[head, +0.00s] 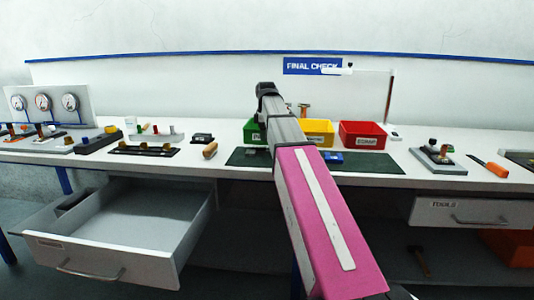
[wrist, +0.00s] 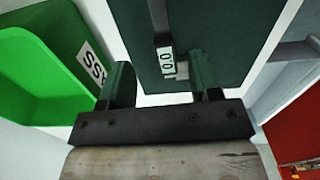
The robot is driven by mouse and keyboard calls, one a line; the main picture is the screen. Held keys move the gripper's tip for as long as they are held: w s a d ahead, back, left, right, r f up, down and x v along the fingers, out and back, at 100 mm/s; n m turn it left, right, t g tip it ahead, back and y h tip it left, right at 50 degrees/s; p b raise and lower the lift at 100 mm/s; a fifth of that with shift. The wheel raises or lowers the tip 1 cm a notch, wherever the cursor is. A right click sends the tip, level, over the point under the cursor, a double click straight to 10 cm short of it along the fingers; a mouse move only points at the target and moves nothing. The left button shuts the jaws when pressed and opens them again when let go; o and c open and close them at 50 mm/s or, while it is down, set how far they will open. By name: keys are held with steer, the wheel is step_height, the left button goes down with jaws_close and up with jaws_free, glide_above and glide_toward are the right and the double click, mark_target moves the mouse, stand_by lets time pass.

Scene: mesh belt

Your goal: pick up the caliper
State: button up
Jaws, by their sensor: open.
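The caliper (wrist: 165,58) shows in the wrist view as a dark bar with a light display, lying over the dark green mat (wrist: 225,35). My gripper (wrist: 160,64) is open, with one finger on each side of the caliper's display end. I see a gap on both sides and cannot tell the height between the fingers and the caliper. In the head view my arm hides my gripper, and I cannot make out the caliper there.
A green bin (wrist: 35,75) stands close left of my gripper in the wrist view. In the head view, yellow (head: 319,140) and red (head: 361,142) bins stand behind the mat, which bears a blue object (head: 334,157). An open drawer (head: 120,249) juts out at left.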

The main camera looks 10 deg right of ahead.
mark_target(265, 147)
steer(key=shift+s+a+f, duration=0.1)
steer(key=shift+f, duration=1.3)
steer(key=shift+s+a+f, duration=0.1)
steer(key=shift+f, duration=1.3)
jaws_close()
